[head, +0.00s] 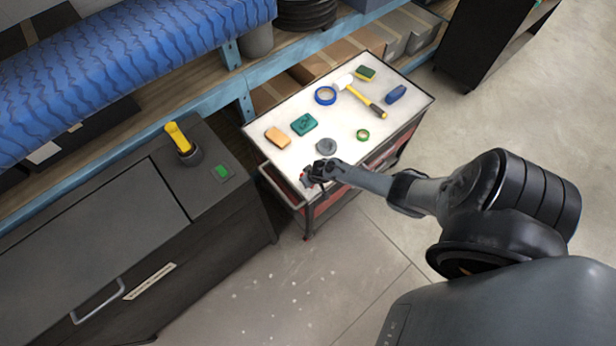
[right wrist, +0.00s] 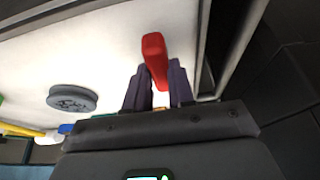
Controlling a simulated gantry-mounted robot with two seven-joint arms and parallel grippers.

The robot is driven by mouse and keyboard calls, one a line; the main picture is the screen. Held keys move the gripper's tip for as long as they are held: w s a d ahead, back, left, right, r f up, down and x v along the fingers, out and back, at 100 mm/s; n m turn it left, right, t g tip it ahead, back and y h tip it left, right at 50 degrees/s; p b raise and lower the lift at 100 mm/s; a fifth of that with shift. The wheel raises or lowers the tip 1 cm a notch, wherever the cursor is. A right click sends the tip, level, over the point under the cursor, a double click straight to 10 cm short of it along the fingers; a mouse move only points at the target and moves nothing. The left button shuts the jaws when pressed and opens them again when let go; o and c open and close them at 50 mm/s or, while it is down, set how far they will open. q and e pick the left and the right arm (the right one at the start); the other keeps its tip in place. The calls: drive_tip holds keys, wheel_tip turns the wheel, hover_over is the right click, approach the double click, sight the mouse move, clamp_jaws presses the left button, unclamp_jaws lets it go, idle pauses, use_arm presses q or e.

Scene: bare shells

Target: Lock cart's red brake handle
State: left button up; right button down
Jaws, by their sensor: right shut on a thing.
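The cart (head: 252,152) stands in the middle of the head view, with a white top and a metal push handle at its near left end. The red brake handle (right wrist: 155,58) shows in the right wrist view, between the two dark fingers of my right gripper (right wrist: 158,85). The fingers are shut on it. In the head view my right gripper (head: 318,172) is at the cart's near edge and covers most of the handle; only a bit of red shows beside it. My left gripper is not in view.
On the cart top lie a grey disc (head: 326,146), a green tape roll (head: 362,134), a blue tape roll (head: 325,95), a mallet (head: 366,100), sponges and other small items. A dark cabinet (head: 150,250) stands left of the cart. Shelving (head: 200,100) runs behind. Floor in front is clear.

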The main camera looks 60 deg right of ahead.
drive_tip(key=c, duration=1)
unclamp_jaws()
drive_tip(key=shift+o, duration=0.2)
drive_tip(key=shift+s+r+p, duration=0.15)
drive_tip(key=shift+r+p, duration=0.15)
drive_tip(key=shift+r, duration=0.2)
drive_tip(key=p+v, duration=0.3)
drive_tip(key=v, duration=0.7)
drive_tip(key=shift+f, duration=0.1)
